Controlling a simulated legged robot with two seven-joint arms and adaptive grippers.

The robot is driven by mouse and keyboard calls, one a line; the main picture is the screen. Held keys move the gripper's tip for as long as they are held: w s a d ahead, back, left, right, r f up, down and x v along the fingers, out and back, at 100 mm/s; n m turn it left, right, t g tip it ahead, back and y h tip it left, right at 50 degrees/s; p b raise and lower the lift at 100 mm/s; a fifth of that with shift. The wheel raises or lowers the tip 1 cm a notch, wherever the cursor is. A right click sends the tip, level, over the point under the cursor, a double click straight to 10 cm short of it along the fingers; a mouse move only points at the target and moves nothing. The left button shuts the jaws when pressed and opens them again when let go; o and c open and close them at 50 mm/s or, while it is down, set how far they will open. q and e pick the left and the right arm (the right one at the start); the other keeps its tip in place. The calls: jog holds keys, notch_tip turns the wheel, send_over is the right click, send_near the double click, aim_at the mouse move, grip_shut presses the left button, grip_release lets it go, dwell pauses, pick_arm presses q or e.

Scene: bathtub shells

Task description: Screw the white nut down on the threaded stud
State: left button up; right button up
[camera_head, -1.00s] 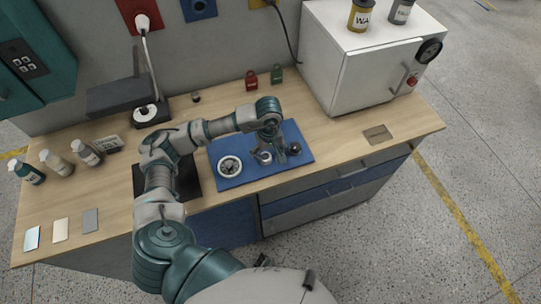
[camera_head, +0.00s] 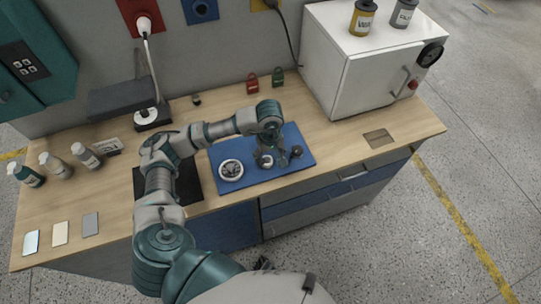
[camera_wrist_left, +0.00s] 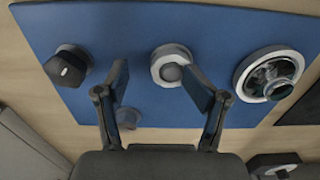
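The white nut (camera_wrist_left: 158,57) shows in the left wrist view as a pale ring around a grey round centre, which looks like the stud (camera_wrist_left: 171,72). It stands on the blue mat (camera_head: 220,184); how far down the thread it sits cannot be told. In the head view the nut (camera_head: 266,163) is partly hidden by my gripper. My left gripper (camera_head: 271,152) is over the mat with its fingers apart. In the left wrist view the open gripper (camera_wrist_left: 155,72) has the nut by its right finger, with no clear grip. My right gripper is not in view.
A white-rimmed wheel (camera_wrist_left: 270,73) and a dark knob (camera_wrist_left: 68,66) flank the nut on the mat. A grey round part (camera_wrist_left: 127,117) sits partly behind the left finger. A white cabinet (camera_head: 370,75) stands right, and bottles (camera_head: 85,155) stand left.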

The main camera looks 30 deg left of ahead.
pick_arm(q)
jog(key=shift+w+a+r+p, duration=0.1)
jog(key=shift+r+p, duration=0.25)
jog(key=shift+r, duration=0.2)
notch_tip(320, 180, up, 5)
jog(key=p, duration=0.2)
jog(key=shift+p, duration=0.3)
